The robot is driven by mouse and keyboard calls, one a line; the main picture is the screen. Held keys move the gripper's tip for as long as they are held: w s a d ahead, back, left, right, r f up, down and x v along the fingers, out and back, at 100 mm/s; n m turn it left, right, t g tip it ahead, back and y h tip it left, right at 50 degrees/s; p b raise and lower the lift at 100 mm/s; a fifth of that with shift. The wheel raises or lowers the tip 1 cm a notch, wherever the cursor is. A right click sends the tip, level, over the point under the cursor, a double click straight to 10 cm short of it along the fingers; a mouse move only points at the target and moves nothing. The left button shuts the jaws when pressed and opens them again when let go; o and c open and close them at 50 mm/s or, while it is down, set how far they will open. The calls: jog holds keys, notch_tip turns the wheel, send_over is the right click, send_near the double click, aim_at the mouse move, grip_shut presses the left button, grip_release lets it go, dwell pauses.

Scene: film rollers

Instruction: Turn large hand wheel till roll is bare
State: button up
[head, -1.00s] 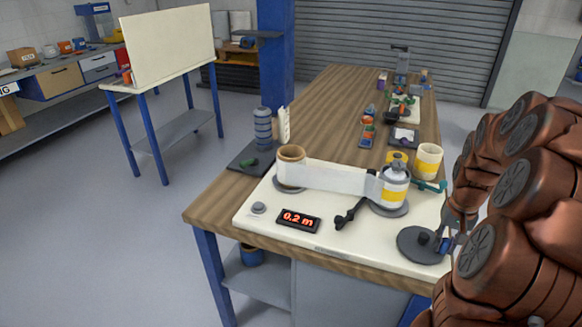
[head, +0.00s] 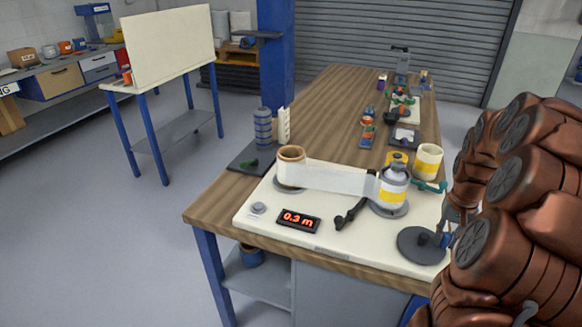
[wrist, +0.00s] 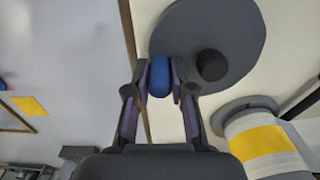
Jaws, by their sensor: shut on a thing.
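The large grey hand wheel (head: 415,246) lies flat at the right front of the cream board; it also shows in the wrist view (wrist: 215,30), with a dark hub. My gripper (wrist: 159,68) is shut on the blue knob (wrist: 159,80) at the wheel's rim. In the head view my arm partly hides the gripper. A tan-brown roll (head: 291,166) stands upright at the left. A whitish film strip (head: 335,178) runs from it to a yellow-banded roll (head: 393,190) at the right. The display (head: 298,220) reads 0.3 m.
A black crank handle (head: 350,213) lies between the display and the right roll. A grey button (head: 258,208) sits at the left front. More parts stand farther back on the wooden bench (head: 335,115).

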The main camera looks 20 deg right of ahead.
aim_at(433, 234)
jog(key=shift+w+d, duration=0.2)
jog(key=shift+w, duration=0.3)
jog(key=shift+w+d, duration=0.2)
jog(key=shift+w, duration=0.25)
jog(key=shift+w, duration=0.8)
jog(key=shift+w+a, duration=0.1)
jog(key=shift+w, duration=0.3)
